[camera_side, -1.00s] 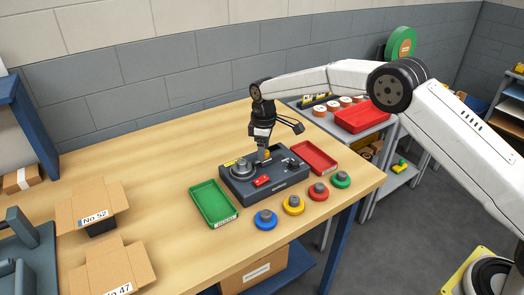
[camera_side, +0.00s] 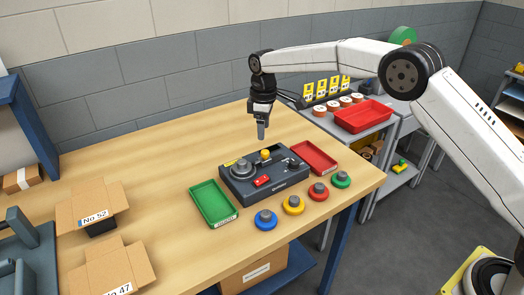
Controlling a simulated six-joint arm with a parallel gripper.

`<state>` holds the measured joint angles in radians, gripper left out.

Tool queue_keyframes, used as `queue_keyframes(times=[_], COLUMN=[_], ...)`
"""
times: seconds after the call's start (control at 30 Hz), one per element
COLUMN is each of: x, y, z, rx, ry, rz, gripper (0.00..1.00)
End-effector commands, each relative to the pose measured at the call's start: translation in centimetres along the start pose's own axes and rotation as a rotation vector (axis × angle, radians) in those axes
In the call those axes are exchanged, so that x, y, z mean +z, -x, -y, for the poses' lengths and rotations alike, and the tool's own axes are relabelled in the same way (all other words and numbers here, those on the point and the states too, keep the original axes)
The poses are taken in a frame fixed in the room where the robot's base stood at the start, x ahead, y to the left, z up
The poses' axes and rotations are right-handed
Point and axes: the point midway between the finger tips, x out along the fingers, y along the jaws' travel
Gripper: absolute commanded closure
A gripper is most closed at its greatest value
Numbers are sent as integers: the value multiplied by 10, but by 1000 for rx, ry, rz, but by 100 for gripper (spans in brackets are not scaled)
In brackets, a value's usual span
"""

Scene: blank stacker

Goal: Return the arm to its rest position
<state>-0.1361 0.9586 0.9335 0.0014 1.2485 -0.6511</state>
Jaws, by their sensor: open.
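My gripper (camera_side: 261,134) points down above the back edge of the dark stacker unit (camera_side: 240,190), apart from it and empty. Its fingers are seen nearly edge-on. The unit sits on the wooden bench and carries a grey round part (camera_side: 242,168) at its left, a red switch (camera_side: 263,181) in front and a small yellow piece (camera_side: 265,154) at its back.
A green tray (camera_side: 196,193) lies left of the unit and a red tray (camera_side: 329,167) lies right. Blue (camera_side: 265,225), yellow (camera_side: 293,210), red (camera_side: 318,198) and green (camera_side: 341,184) knobbed discs line the front. Open boxes (camera_side: 112,276) stand at the left. The bench's back is clear.

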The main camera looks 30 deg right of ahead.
Motion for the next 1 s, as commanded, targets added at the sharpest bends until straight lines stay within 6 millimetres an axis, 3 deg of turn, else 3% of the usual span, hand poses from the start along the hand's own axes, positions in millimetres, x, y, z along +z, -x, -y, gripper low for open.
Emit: queue_keyframes(times=[0.27, 0.47, 1.0], x=[6, 24, 106], y=[2, 5, 8], z=[1, 6, 43], rx=[4, 15, 53], ry=[-24, -89, -343], rz=[-5, -21, -86], gripper=[27, 27, 27])
